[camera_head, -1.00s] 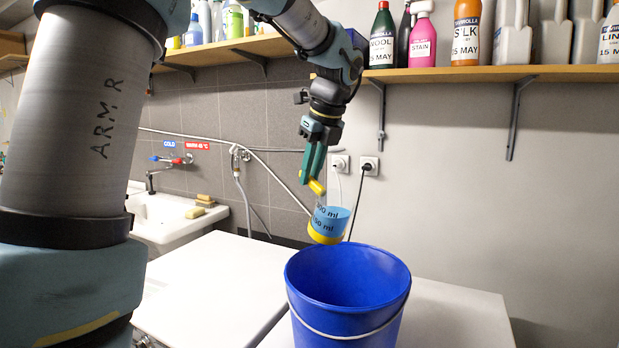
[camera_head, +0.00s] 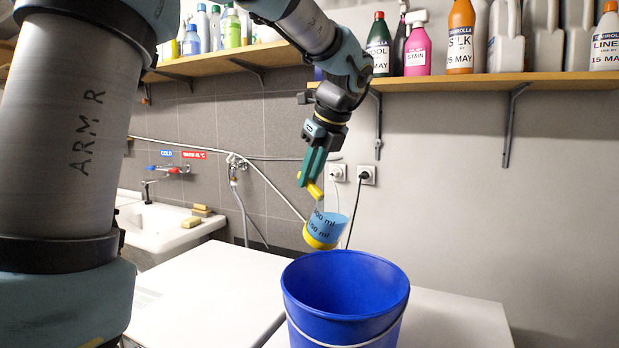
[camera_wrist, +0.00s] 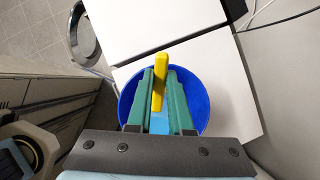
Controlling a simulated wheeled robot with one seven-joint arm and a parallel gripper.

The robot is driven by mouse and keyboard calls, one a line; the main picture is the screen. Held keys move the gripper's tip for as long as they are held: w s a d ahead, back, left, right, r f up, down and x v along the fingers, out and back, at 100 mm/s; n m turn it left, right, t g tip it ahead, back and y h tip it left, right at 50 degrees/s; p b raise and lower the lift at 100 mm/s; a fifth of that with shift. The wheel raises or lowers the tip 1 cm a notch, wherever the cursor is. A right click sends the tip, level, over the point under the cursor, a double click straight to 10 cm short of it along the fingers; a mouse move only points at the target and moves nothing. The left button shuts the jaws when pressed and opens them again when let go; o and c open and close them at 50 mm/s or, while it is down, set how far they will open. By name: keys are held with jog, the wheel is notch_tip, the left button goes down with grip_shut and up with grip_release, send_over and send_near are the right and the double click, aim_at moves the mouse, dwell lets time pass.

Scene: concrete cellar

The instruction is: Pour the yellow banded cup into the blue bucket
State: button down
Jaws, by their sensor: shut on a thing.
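The yellow banded cup (camera_head: 325,228) is a clear measuring cup with blue contents, black ml marks, a yellow base band and a yellow handle. My gripper (camera_head: 312,178) is shut on its yellow handle (camera_wrist: 159,82). The cup hangs tilted above the back rim of the blue bucket (camera_head: 345,322), apart from it. The bucket stands open on the white worktop, and its visible inside looks empty. In the wrist view the bucket (camera_wrist: 202,105) lies beneath my gripper (camera_wrist: 158,75), which hides most of the cup. No stream shows.
A shelf (camera_head: 480,82) with several bottles runs along the wall above the bucket. A sink (camera_head: 165,222) with taps is at the left. White machine tops (camera_head: 205,290) lie beside the bucket. A hose and cables hang on the wall behind the cup.

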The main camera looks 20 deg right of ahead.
jog(key=shift+s+d+r+t+b, duration=0.15)
jog(key=shift+s+t+b, duration=0.2)
jog(key=shift+t+b, duration=0.25)
jog(key=shift+s+r, duration=0.1)
jog(key=shift+r, duration=0.15)
jog(key=shift+s+d+f+t+y+b, duration=0.1)
jog(key=shift+s+t+y+b, duration=0.25)
jog(key=shift+b, duration=0.4)
jog(key=shift+s+d+r+t+b, duration=0.1)
jog(key=shift+s+r+t+b, duration=0.05)
jog(key=shift+r+t+b, duration=0.2)
jog(key=shift+f, duration=0.1)
